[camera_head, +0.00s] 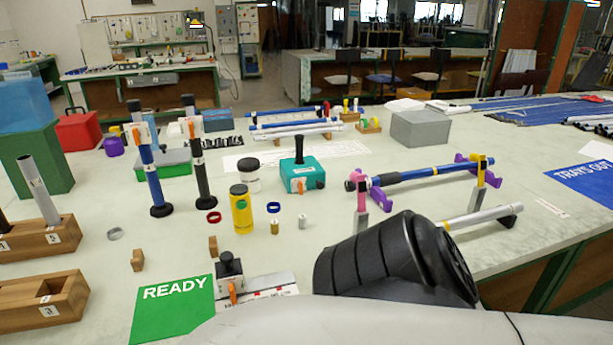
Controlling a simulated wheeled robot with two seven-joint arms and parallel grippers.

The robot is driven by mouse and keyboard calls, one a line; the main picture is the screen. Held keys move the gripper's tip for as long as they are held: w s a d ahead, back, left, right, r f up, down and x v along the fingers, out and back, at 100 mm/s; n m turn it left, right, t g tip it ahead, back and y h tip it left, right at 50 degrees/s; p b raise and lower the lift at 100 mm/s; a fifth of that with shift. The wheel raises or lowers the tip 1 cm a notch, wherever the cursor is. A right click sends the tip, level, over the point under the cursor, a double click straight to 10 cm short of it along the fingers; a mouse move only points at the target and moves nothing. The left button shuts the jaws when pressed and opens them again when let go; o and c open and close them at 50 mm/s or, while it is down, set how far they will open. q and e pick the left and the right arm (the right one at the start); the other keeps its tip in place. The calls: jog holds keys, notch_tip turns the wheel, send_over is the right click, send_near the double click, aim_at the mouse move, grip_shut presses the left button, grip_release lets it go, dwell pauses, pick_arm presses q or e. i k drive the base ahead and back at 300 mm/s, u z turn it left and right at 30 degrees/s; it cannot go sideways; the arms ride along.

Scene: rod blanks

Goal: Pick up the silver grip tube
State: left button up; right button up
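A silver tube (39,189) stands tilted in a wooden block (62,242) at the left, in the slot by the label 5. Another silver tube (482,216) lies at the right with a black piece at its far end; my arm hides its near end. I cannot tell which of the two is the grip tube. One of my arms, a grey link with a black joint, crosses the bottom right. Neither gripper shows in this view.
A second wooden block (45,308) and a green READY mat (172,307) are at the front left. Upright black (203,172) and blue (154,178) rods, a yellow bottle (241,211) and a teal box (293,177) stand mid-table. A blue rod (425,172) rests on purple supports.

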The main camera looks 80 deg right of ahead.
aim_at(452, 224)
jog(key=z, duration=2.6)
jog(key=k, duration=0.5)
jog(key=z, duration=1.55)
jog(key=i, duration=1.25)
jog(key=u, duration=2.05)
